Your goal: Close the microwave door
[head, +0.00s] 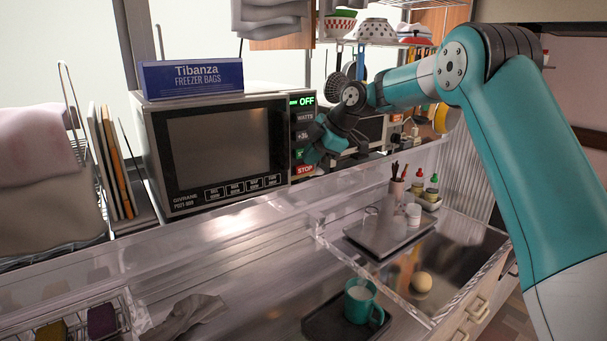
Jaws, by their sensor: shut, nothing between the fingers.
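The microwave (160,135) stands on the back counter at the left, with its front facing me. Its dark-windowed door (222,145) appears flush with the front frame; I cannot tell whether it is latched. The control panel (303,119) on its right side shows a green "OFF" and a red "STOP" button. My gripper (311,157) is at the right edge of the panel, in front of its lower part. It is shut with nothing in it. The picture is too small to tell whether it touches the panel.
A blue freezer bag box (192,78) lies on top of the microwave. In front are a clear ledge (240,210), a teal mug (360,302) on a dark tray, and a sink (450,262) at the right.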

